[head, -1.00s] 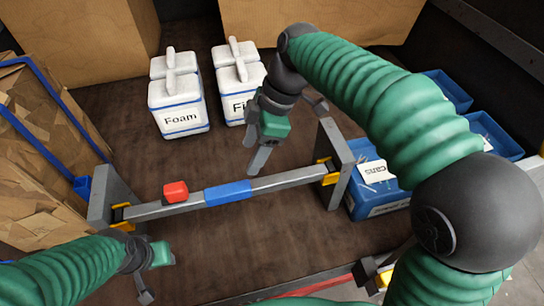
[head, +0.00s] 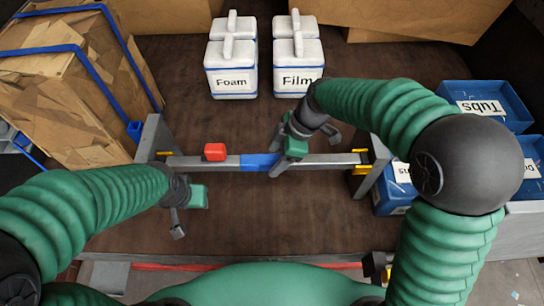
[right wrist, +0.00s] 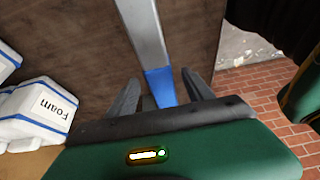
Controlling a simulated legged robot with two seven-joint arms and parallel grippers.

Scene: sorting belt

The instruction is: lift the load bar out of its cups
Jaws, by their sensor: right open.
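The load bar (head: 222,162) is a long grey bar with a blue middle section (head: 258,162). Its ends rest in yellow cups, a left cup (head: 163,155) and a right cup (head: 361,160), on grey posts. A red block (head: 215,152) sits on the bar left of the blue section. My right gripper (head: 279,152) is open at the right end of the blue section. In the right wrist view its fingers (right wrist: 162,92) stand on either side of the bar; I see no grip. My left gripper (head: 184,218) is in front of the bar's left part, apart from it; its jaw opening is unclear.
White boxes labelled Foam (head: 232,83) and Film (head: 298,80) stand behind the bar. Blue bins, one labelled Tubs (head: 484,125), stand at the right. A blue-railed stack of cardboard (head: 75,90) is at the left. The brown floor in front of the bar is clear.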

